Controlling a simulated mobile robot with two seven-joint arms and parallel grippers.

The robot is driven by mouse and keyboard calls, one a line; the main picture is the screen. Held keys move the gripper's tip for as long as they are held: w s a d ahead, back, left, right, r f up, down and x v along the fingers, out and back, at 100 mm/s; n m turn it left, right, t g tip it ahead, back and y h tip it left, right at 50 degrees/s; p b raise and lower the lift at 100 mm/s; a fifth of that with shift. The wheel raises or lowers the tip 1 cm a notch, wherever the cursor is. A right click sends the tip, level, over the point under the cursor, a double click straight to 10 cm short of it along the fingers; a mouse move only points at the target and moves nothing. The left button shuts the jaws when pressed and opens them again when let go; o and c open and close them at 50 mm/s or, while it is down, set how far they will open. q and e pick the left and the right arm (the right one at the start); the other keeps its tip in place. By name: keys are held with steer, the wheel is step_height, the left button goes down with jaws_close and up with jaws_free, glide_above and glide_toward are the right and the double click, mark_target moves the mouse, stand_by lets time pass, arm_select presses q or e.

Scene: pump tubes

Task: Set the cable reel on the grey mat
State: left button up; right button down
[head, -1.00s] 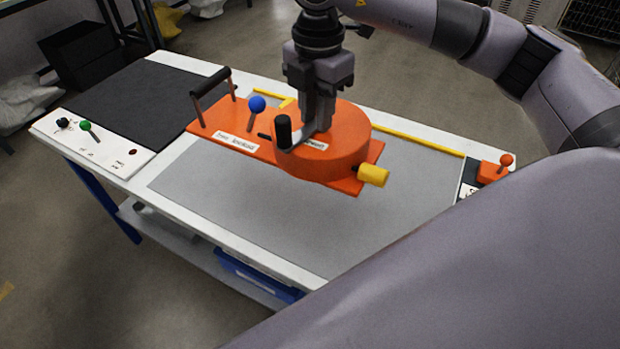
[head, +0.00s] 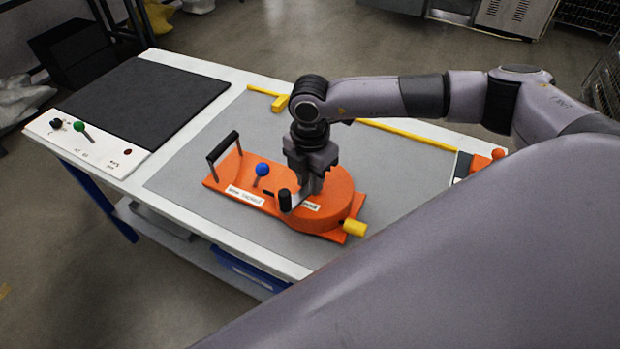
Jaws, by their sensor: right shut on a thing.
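The orange cable reel (head: 335,205) has a round drum, a black carrying handle, a blue-knobbed lever, a black crank knob and a yellow end piece. It lies level over the middle of the grey mat (head: 190,160), low down; I cannot tell for sure whether its underside touches the mat. My right gripper (head: 304,186) points down at the top of the drum, shut on the reel, beside the black crank knob. The fingertips are partly hidden by the reel's parts. My left gripper is not in view.
A black mat (head: 150,100) and a white panel with a green-knobbed lever (head: 80,126) are at the table's left. Yellow strips (head: 420,133) lie along the mat's far side. A small orange-knobbed item (head: 480,161) is at the right. Bare mat surrounds the reel.

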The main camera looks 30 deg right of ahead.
steer(key=shift+w+f, duration=0.1)
steer(key=shift+f, duration=0.2)
steer(key=c, duration=0.9)
jaws_free()
steer(key=shift+f, duration=0.1)
steer(key=shift+c, duration=0.2)
step_height(320, 180, up, 12)
steer(key=b, duration=0.1)
steer(key=shift+s, duration=0.2)
